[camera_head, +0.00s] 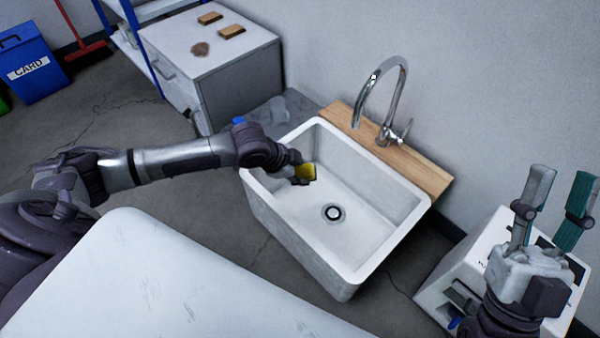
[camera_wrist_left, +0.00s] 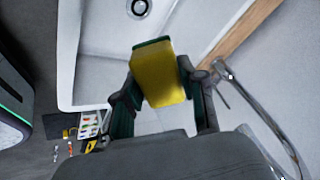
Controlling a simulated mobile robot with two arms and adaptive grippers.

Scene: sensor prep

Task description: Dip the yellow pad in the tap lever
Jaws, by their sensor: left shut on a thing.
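The yellow pad (camera_head: 306,171) is held over the left part of the white sink (camera_head: 386,248), below the level of its rim or near it; the exact height is hard to tell. My left gripper (camera_head: 300,177) is shut on the pad. In the left wrist view the pad (camera_wrist_left: 158,80) shows a green edge and sits between both fingers. The chrome tap (camera_head: 384,100) stands on the wooden strip behind the sink, with its lever (camera_head: 403,131) on the right side, apart from the pad. My right gripper (camera_head: 556,200) is open and empty at the right.
A wooden strip (camera_head: 430,178) runs along the sink's wall side. A grey cabinet (camera_head: 205,60) with two sponge-like blocks stands at the back left. A white box-like unit (camera_head: 445,290) stands beneath my right gripper. A white surface (camera_head: 150,280) fills the front. The basin around the drain (camera_head: 332,212) is clear.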

